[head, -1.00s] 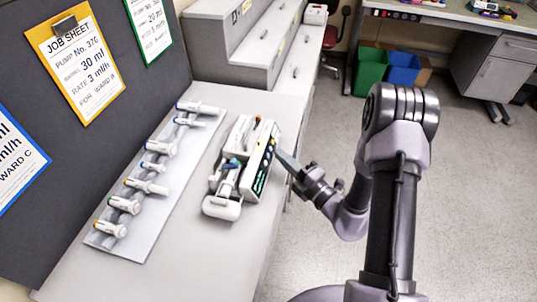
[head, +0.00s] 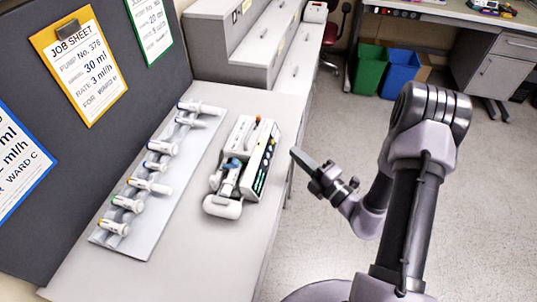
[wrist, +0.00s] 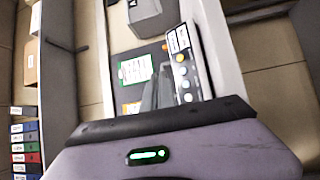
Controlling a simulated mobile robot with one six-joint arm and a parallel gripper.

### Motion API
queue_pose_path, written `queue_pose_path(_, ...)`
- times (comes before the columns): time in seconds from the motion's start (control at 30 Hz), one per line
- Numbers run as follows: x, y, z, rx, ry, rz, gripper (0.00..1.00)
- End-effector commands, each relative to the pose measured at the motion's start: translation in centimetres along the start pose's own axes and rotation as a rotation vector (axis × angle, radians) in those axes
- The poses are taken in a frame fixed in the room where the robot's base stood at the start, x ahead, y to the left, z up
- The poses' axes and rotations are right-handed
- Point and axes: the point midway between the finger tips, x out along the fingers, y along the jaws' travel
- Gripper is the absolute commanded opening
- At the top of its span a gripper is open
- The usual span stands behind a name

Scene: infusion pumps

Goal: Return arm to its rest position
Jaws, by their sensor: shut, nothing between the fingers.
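My gripper (head: 298,157) is shut and empty in the head view. It hangs over the floor, just right of the counter edge and apart from the infusion pump (head: 260,158). The pump stands on the counter with its dark screen and keys facing right, toward my gripper. A syringe with a blue part lies in its left side. In the wrist view my gripper's fingers (wrist: 158,92) point at the counter, and the pump's front panel (wrist: 185,65) with coloured buttons shows just beyond them.
A rack (head: 185,190) of several syringes lies on the counter (head: 205,270) left of the pump. Job sheets, one orange-framed (head: 78,65), hang on the dark board. Green (head: 368,68) and blue (head: 400,72) bins stand at the back.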

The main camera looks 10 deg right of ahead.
Motion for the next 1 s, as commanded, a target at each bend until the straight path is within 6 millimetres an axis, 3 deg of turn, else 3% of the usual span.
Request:
queue_pose_path(0.23,0.3,0.5,-0.5,-0.020,0.022,0.003,0.00)
queue_pose_path(0.27,0.5,1.1,-1.0,-0.043,0.049,0.005,0.00)
queue_pose_path(0.37,1.9,4.9,-5.3,-0.222,0.238,0.024,0.00)
queue_pose_path(0.47,1.7,9.4,-12.6,-0.544,0.546,0.065,0.00)
queue_pose_path(0.53,-0.1,11.6,-17.8,-0.825,0.785,0.109,0.00)
queue_pose_path(0.63,-4.3,12.9,-23.1,-1.255,1.108,0.189,0.00)
queue_pose_path(0.7,-7.5,13.1,-24.8,-1.570,1.317,0.254,0.00)
queue_pose_path(0.77,-10.1,13.1,-25.0,-1.850,1.486,0.312,0.00)
queue_pose_path(0.9,-14.0,14.3,-22.4,-2.483,1.816,0.428,0.00)
queue_pose_path(0.93,-14.4,14.8,-21.7,2.452,-1.763,-0.418,0.00)
queue_pose_path(1.0,-15.1,16.2,-20.1,2.276,-1.584,-0.373,0.00)
